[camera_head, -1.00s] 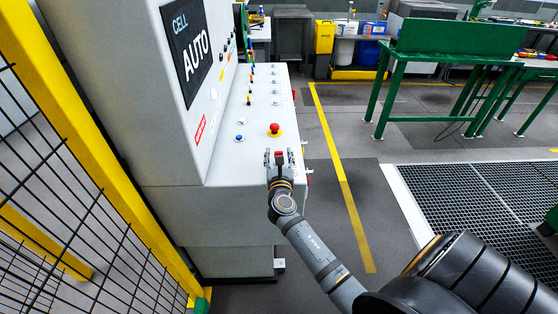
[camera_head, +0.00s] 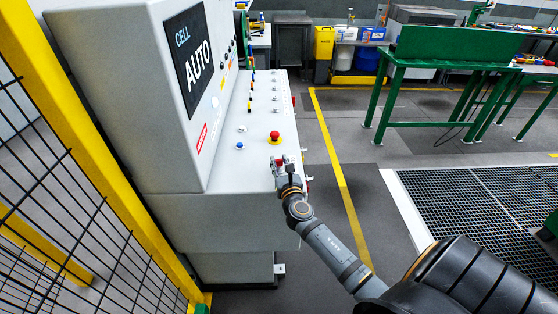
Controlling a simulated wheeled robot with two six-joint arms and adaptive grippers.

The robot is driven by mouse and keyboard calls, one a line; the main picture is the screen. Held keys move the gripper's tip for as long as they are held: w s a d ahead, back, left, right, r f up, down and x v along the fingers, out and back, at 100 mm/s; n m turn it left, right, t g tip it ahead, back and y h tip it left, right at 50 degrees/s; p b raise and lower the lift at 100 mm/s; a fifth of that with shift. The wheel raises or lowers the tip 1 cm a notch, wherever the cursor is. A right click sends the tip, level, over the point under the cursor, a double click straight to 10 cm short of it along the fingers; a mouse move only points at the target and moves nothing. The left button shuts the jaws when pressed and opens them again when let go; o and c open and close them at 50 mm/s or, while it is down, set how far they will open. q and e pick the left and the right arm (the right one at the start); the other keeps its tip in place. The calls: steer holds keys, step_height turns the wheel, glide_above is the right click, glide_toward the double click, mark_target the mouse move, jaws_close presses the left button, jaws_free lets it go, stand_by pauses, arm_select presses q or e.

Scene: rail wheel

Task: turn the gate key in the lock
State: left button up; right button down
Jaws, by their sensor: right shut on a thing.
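My right gripper (camera_head: 282,162) is at the right front corner of the grey control console (camera_head: 225,180), by its sloped panel. It is shut on a small red thing, which looks like the gate key (camera_head: 280,161); the fingers cover most of it. The lock cannot be made out clearly. A few small red parts show on the console's right side, next to the gripper. My left gripper is not in view.
A red mushroom button (camera_head: 274,135) on a yellow base sits just beyond the gripper. A blue button (camera_head: 239,146) lies left of it. A yellow-framed mesh fence (camera_head: 75,120) stands at left. A green bench (camera_head: 445,65) stands at back right. Floor right of the console is clear.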

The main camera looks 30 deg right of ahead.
steer(key=shift+n+y, duration=0.6)
steer(key=shift+y, duration=0.3)
steer(key=shift+d+f+n+t+y+b, duration=0.2)
steer(key=shift+n+t+y+b, duration=0.2)
steer(key=shift+n+y+b, duration=0.55)
steer(key=y+b, duration=0.1)
steer(key=n+y+b, duration=0.1)
steer(key=y+b, duration=0.1)
steer(key=shift+d+r+n+y, duration=0.1)
steer(key=shift+r+n+y, duration=0.05)
steer(key=shift+n+y, duration=0.1)
steer(key=c, duration=1)
jaws_free()
